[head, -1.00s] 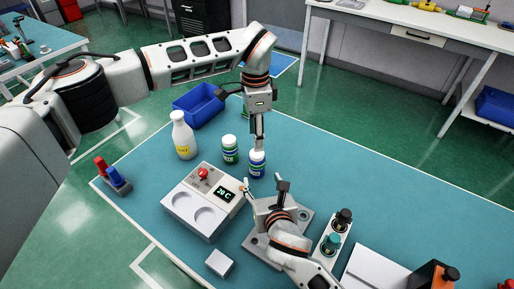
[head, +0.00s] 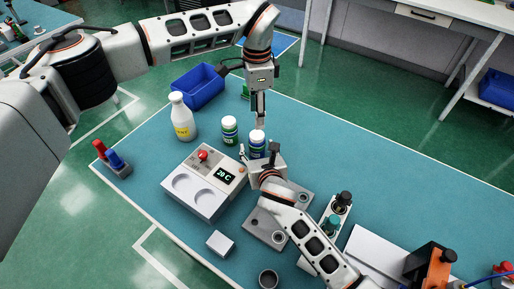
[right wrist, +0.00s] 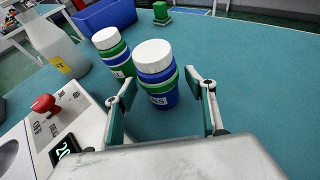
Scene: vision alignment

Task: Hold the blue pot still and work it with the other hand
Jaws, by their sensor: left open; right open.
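The blue pot (head: 258,150), with a white lid and a green band, stands upright on the table; it also shows in the right wrist view (right wrist: 163,99). My left gripper (head: 260,114) points down just above its lid; the finger gap is hard to see from the head. My right gripper (right wrist: 168,88) is open and reaches towards the pot from the near side, one finger to each side of it in the right wrist view. I cannot tell whether either finger touches it. In the head view the right gripper (head: 259,154) partly hides the pot's lower body.
A similar green-banded pot (head: 229,131) stands close left of the blue pot. A white bottle (head: 182,120), a blue bin (head: 198,88) and a heater box with a red knob (head: 203,184) are nearby. A grey plate (head: 264,228) lies under my right arm.

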